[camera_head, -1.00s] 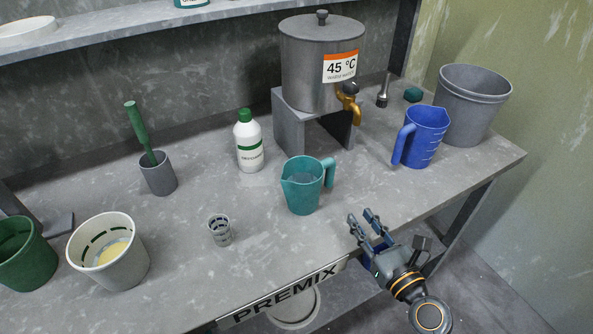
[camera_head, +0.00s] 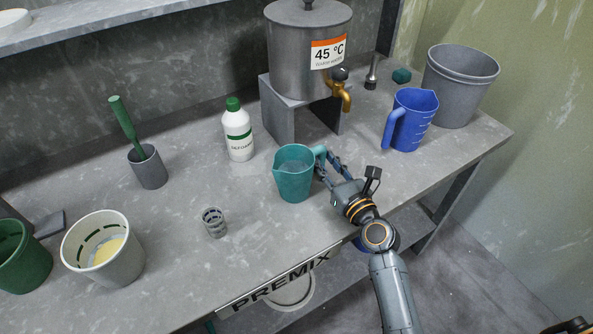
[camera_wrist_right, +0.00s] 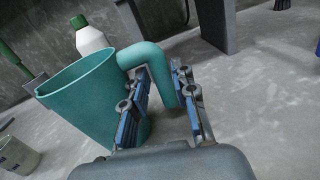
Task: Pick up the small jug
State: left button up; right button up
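The small teal jug (camera_head: 294,178) stands upright near the front edge of the bench, with its handle on the right; liquid shows inside. It also shows at the left of the right wrist view (camera_wrist_right: 85,100). My right gripper (camera_head: 330,168) is at the handle, fingers reaching over the bench from the front right. In the right wrist view, the handle (camera_wrist_right: 150,57) comes down between the two parted fingers, with a gap on the right finger's side. The left finger lies between the handle and the jug's body. My left gripper is out of view.
A blue jug (camera_head: 410,122) and a grey bucket (camera_head: 460,90) stand to the right. The dispenser (camera_head: 305,55) with a brass tap is behind. A white bottle (camera_head: 238,138), a small measuring cup (camera_head: 214,223) and a cream bucket (camera_head: 128,262) are to the left.

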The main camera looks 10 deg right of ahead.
jog(key=x, duration=0.2)
jog(key=shift+w+f, duration=0.1)
jog(key=shift+w, duration=0.25)
jog(key=shift+s, duration=0.1)
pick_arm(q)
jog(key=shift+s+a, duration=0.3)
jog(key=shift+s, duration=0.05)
pick_arm(e)
grip_shut()
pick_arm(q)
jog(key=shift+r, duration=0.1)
pick_arm(e)
notch_tip(320, 180, up, 10)
jog(key=p, duration=1.1)
jog(key=shift+r, duration=0.2)
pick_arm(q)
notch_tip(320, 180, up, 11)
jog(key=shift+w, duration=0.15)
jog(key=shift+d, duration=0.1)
pick_arm(e)
jog(key=shift+f, duration=0.1)
